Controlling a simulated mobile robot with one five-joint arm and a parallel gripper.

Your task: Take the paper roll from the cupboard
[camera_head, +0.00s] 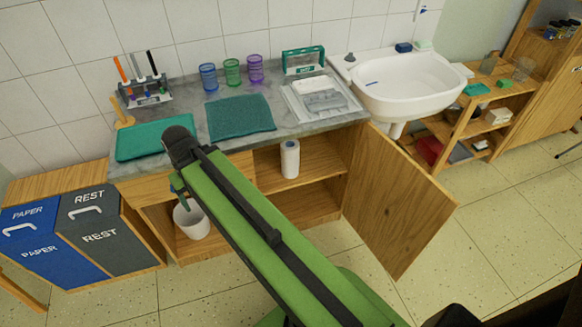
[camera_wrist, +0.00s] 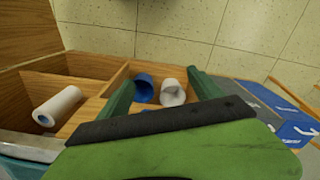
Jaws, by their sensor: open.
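The white paper roll (camera_head: 290,160) stands upright on the upper shelf in the right part of the open cupboard (camera_head: 325,180). In the wrist view the paper roll (camera_wrist: 57,106) is at the left, outside the space between my fingers. My gripper (camera_wrist: 162,79) is open and empty, with its two green fingers apart. In the head view my gripper (camera_head: 178,185) is in front of the cupboard's left part, left of the roll, and mostly hidden by my arm. The cupboard door (camera_head: 395,205) stands open to the right.
A white bucket (camera_head: 192,220) stands in the cupboard's left part; a blue bucket (camera_wrist: 143,88) is beside it in the wrist view. The blue paper bin (camera_head: 40,243) and grey rest bin (camera_head: 98,237) stand to the left. A counter with cups and towels lies above.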

